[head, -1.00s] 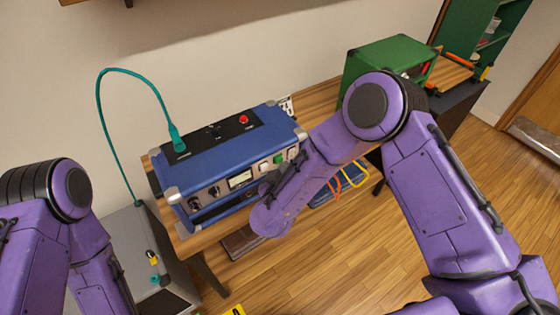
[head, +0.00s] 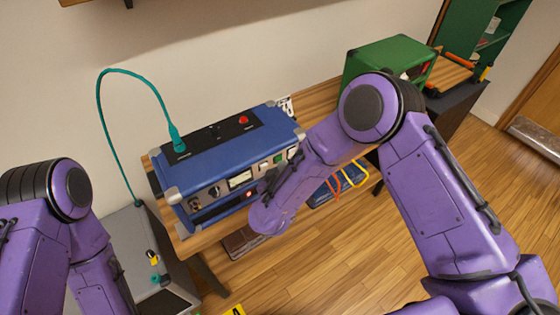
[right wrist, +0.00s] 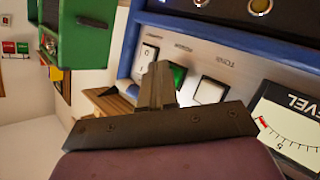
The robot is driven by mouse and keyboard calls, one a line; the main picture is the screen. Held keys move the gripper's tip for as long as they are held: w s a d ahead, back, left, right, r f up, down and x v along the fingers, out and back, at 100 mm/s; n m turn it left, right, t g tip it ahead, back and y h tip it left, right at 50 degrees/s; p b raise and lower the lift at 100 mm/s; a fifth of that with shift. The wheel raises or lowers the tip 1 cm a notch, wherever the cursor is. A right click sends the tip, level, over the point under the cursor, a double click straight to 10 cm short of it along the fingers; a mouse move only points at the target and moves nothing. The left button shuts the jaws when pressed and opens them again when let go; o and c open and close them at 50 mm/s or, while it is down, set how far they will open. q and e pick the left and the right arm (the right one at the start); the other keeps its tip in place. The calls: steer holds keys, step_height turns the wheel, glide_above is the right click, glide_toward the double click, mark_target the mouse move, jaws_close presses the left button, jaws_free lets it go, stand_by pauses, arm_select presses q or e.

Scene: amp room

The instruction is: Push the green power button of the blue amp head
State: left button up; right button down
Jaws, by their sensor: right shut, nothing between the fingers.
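The blue amp head (head: 225,155) sits on a wooden table, its front panel facing me. Its green power button (right wrist: 178,74) is on that panel in the right wrist view, between two white switches, and shows small in the head view (head: 279,158). My right gripper (right wrist: 160,66) is shut and empty. Its fingertips are right at the green button and cover its left part; I cannot tell if they touch it. In the head view my right arm hides much of the gripper. A red light (head: 249,194) glows on the amp's front. My left gripper is out of view.
A green amp (head: 385,62) stands farther right. A teal cable (head: 125,72) plugs into the blue amp's top and arches left. A grey cabinet (head: 130,240) stands at lower left. Wood floor is open at right.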

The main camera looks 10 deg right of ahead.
steer(key=shift+s+d, duration=0.1)
steer(key=shift+s, duration=0.2)
steer(key=s+p, duration=0.1)
steer(key=s, duration=0.1)
steer(key=s+d, duration=0.1)
steer(key=s+d+p, duration=0.1)
steer(key=s, duration=0.1)
steer(key=shift+s+p, duration=0.3)
steer(key=shift+p, duration=0.05)
stand_by(1.4)
